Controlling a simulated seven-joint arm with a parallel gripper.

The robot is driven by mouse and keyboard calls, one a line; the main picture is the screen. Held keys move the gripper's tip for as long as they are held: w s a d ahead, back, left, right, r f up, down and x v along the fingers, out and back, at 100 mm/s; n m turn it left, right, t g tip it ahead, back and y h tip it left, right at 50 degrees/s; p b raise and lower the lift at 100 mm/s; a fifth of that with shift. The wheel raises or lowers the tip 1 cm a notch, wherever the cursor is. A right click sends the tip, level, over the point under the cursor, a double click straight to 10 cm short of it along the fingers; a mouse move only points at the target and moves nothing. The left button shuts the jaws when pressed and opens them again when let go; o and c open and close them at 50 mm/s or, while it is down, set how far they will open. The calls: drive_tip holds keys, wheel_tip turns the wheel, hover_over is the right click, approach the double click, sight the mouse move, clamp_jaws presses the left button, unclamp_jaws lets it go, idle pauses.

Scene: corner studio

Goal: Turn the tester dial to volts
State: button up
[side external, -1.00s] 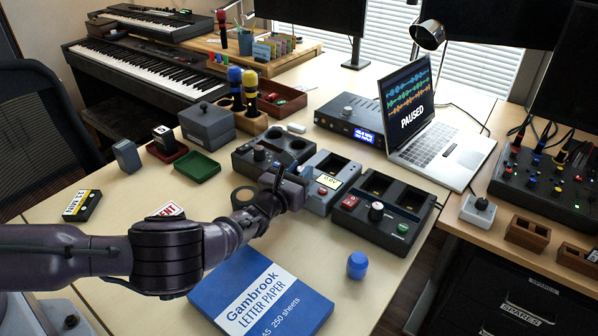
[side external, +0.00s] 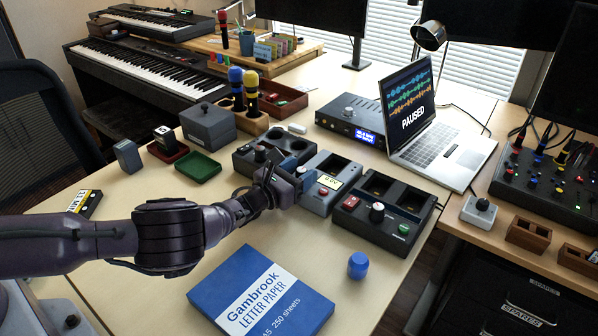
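The tester appears to be the grey-blue middle unit of three on the desk, with a small yellow-lit display (side external: 330,181) and a red button. The display text is too small to read surely. My gripper (side external: 284,184) is at the tester's left front side, and its dark body hides part of that unit. I cannot make out the tester's dial or its markings. The fingertips are not clear, so I cannot tell whether they are open, shut or touching anything.
A right unit (side external: 385,212) has a red switch, black knob and green button. A paper pack (side external: 262,292) and blue cap (side external: 358,265) lie in front. The laptop (side external: 440,150) stands behind.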

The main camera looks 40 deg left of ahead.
drive_tip(key=s, duration=0.4)
drive_tip(key=s+a, duration=0.1)
drive_tip(key=s, duration=0.8)
drive_tip(key=shift+a, duration=0.3)
drive_tip(key=shift+w, duration=0.1)
